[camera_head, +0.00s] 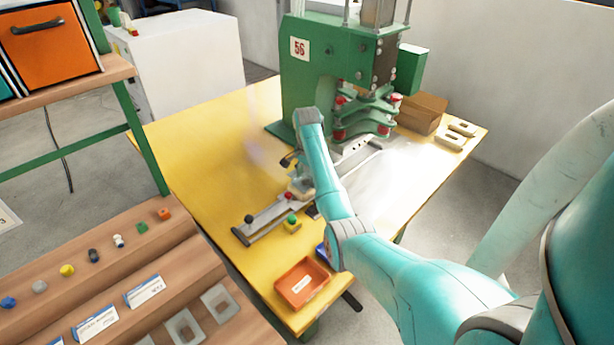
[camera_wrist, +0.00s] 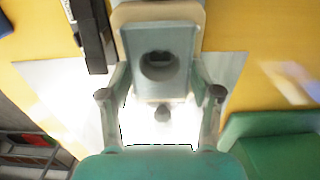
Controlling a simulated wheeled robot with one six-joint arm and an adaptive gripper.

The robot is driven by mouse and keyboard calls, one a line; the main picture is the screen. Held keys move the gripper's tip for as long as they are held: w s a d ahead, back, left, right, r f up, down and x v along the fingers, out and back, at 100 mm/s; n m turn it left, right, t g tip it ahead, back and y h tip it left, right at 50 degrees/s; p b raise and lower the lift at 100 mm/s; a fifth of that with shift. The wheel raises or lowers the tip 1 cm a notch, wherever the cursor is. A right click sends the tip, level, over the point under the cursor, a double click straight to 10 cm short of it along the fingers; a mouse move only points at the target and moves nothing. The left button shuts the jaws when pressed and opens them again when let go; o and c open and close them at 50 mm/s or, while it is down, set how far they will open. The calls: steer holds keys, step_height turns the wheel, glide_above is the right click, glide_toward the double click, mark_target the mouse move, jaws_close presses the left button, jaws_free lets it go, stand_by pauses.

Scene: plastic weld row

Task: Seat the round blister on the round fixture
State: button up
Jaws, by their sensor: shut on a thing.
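My gripper (camera_wrist: 160,82) is shut on a grey plate with a round recess, which I take as the round blister (camera_wrist: 135,50), its fingers at the plate's left and right sides. Behind the plate, a beige rounded block, seemingly the round fixture (camera_wrist: 197,14), shows at the top of the wrist view. Whether plate and block touch cannot be told. In the head view my gripper (camera_head: 297,184) is low over the metal slide in front of the green press, and the held plate is mostly hidden by my arm.
The green press (camera_head: 335,60) stands at the back of the yellow table (camera_head: 190,130). An orange tray (camera_head: 303,285) sits at the front edge. Two beige plates (camera_head: 462,128) and a cardboard box (camera_head: 422,112) lie at right. The table's left part is clear.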

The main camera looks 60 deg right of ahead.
steer(key=o, duration=1)
steer(key=c, duration=0.4)
steer(key=shift+c, duration=0.2)
step_height(320, 180, up, 7)
stand_by(0.5)
steer(key=shift+s+f, duration=0.1)
stand_by(0.5)
